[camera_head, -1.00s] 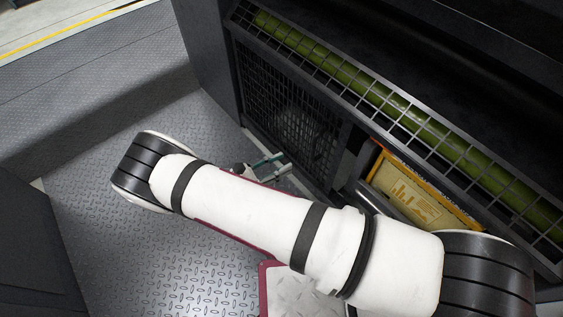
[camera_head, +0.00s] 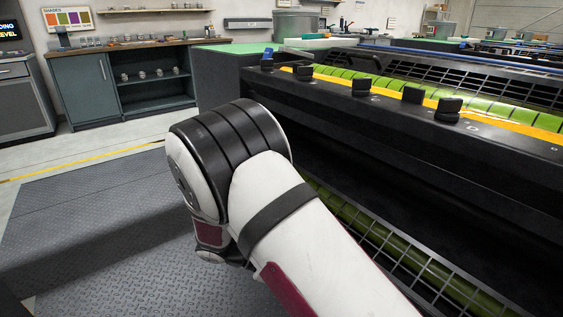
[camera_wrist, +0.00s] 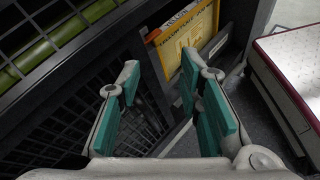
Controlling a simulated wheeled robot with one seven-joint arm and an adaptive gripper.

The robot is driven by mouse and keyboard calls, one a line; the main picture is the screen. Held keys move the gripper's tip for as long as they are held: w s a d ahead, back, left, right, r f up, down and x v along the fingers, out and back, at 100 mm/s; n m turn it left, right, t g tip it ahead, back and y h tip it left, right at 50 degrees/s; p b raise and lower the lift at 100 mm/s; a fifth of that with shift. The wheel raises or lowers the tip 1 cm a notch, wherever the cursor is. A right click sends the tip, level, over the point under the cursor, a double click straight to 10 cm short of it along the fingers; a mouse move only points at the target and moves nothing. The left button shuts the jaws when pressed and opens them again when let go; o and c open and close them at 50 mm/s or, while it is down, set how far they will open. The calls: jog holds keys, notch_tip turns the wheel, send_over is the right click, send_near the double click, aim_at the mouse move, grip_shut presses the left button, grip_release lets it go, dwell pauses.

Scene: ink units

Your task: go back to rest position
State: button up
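In the wrist view my gripper (camera_wrist: 165,105) is open. Its two teal-padded fingers stand well apart with nothing between them. Beyond the fingers are a black mesh grille (camera_wrist: 65,115) and a yellow container (camera_wrist: 190,40) with printed labels, set in an opening of the dark machine. The fingers appear apart from both. In the head view my white and black arm fills the lower middle, beside the printing press (camera_head: 420,130). My gripper is hidden in that view.
The press has black knobs (camera_head: 412,95) and green rollers behind a wire guard (camera_head: 430,270) close to my arm's right. The checker-plate floor (camera_head: 90,235) at left is clear. A cabinet with shelves (camera_head: 150,80) stands at the back left.

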jog(key=s+d+r+m+g+y, duration=0.1)
jog(key=s+d+r+m+y, duration=0.4)
jog(key=r, duration=0.5)
jog(key=s+d+r+m+g+y, duration=0.25)
jog(key=s+d+r+m, duration=0.2)
jog(key=s+r, duration=0.4)
jog(key=s+d+r+m+t+y, duration=0.1)
jog(key=s+r+m+t+y, duration=0.15)
jog(key=s, duration=0.55)
jog(key=s+d+r+m+t+y, duration=0.1)
jog(key=s+m+t+y, duration=0.2)
jog(key=s, duration=0.5)
notch_tip(320, 180, up, 34)
jog(key=t+p, duration=0.3)
jog(key=p, duration=2.9)
jog(key=shift+n+y+p, duration=0.3)
jog(key=shift+r, duration=0.1)
